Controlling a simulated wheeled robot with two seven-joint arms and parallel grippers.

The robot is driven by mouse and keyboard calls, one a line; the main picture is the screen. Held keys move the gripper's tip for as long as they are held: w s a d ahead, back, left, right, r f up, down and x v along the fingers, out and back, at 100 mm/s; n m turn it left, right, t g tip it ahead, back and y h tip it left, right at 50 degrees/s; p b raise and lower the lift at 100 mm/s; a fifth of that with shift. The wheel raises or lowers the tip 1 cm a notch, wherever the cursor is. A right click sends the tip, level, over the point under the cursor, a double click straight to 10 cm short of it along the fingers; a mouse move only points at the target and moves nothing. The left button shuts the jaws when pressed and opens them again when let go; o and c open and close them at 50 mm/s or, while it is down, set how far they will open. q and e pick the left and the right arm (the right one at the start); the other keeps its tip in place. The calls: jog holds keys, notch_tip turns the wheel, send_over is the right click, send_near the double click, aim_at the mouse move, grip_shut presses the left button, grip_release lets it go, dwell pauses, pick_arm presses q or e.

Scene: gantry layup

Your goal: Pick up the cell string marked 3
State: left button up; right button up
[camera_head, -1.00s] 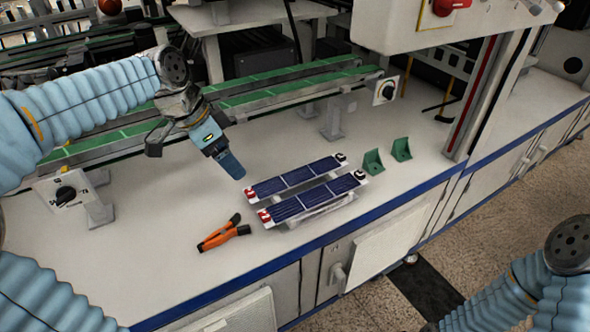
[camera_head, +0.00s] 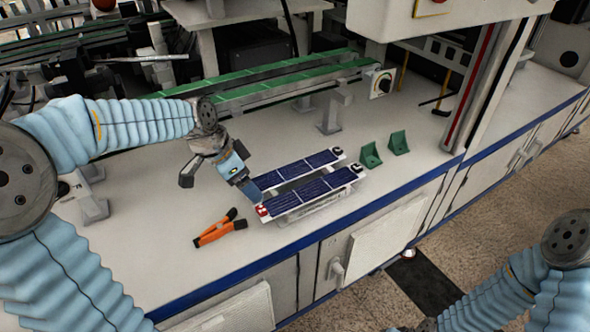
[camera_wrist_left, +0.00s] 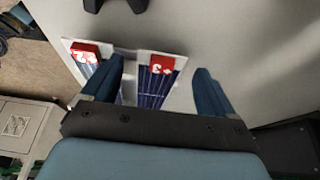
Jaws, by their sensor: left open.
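Two dark blue cell strings lie side by side on a low pale support near the table's front edge. In the wrist view, the string marked 3 (camera_wrist_left: 155,85) has a red end tag, and the other string (camera_wrist_left: 88,66) beside it has a red tag that seems to read 2. In the head view, string 3 (camera_head: 300,168) appears to be the far one, its tagged end hidden by my left gripper (camera_head: 252,194). The left gripper is open, its fingers (camera_wrist_left: 158,88) on either side of string 3's tagged end. Contact cannot be told. My right gripper is out of view.
Orange pliers (camera_head: 219,229) lie left of the strings. Two green brackets (camera_head: 371,155) stand to the right. A green conveyor (camera_head: 285,81) runs behind, with a dial box (camera_head: 378,82) at its end. The tabletop at front left is clear.

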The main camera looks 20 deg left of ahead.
pick_arm(q)
jog(key=c, duration=1.2)
jog(key=shift+o, duration=0.2)
